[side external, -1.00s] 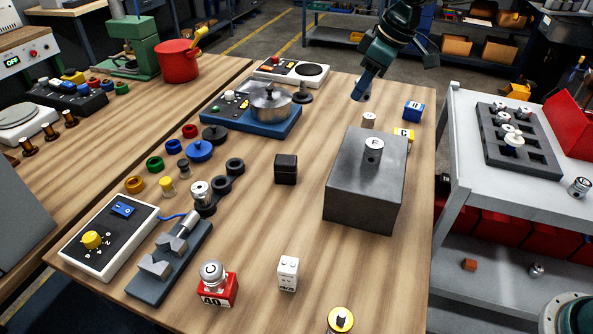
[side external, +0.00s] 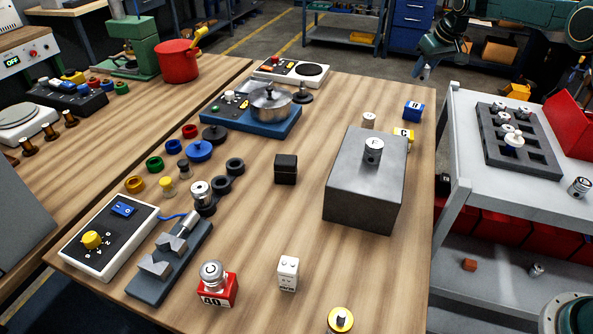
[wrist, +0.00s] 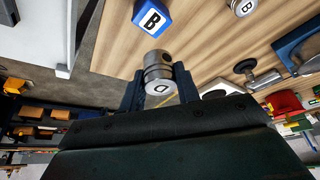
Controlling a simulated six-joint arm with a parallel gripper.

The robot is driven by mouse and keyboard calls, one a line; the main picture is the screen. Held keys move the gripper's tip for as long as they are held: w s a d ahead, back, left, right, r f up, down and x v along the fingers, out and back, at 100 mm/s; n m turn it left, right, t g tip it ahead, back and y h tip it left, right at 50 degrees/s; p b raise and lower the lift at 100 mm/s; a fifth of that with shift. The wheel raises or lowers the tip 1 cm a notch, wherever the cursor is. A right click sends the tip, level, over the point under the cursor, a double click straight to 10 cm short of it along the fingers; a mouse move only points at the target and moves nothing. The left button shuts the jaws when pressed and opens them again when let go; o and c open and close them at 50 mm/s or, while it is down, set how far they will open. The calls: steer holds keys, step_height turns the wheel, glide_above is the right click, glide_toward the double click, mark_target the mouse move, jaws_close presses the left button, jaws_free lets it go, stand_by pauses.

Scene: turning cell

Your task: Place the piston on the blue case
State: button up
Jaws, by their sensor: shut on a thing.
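My gripper (wrist: 158,84) is shut on a silver piston (wrist: 158,68), seen in the wrist view with a letter on its end that looks like D. In the side view my gripper (side external: 424,70) is in the air near the far end of the grey cart, right of the table; the held piston is hard to make out there. The blue case (side external: 413,111), marked B, sits at the table's far right corner. It also shows in the wrist view (wrist: 151,19), beyond the held piston and apart from it.
A grey block (side external: 365,190) carries another piston (side external: 373,151). The grey cart (side external: 465,150) holds a dark tray (side external: 540,164) with several pistons.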

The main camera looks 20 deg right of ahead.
mark_target(411, 103)
steer(key=shift+d+f, duration=0.1)
steer(key=shift+f, duration=3.9)
steer(key=shift+f, duration=0.1)
steer(key=o, duration=1)
steer(key=v, duration=1.2)
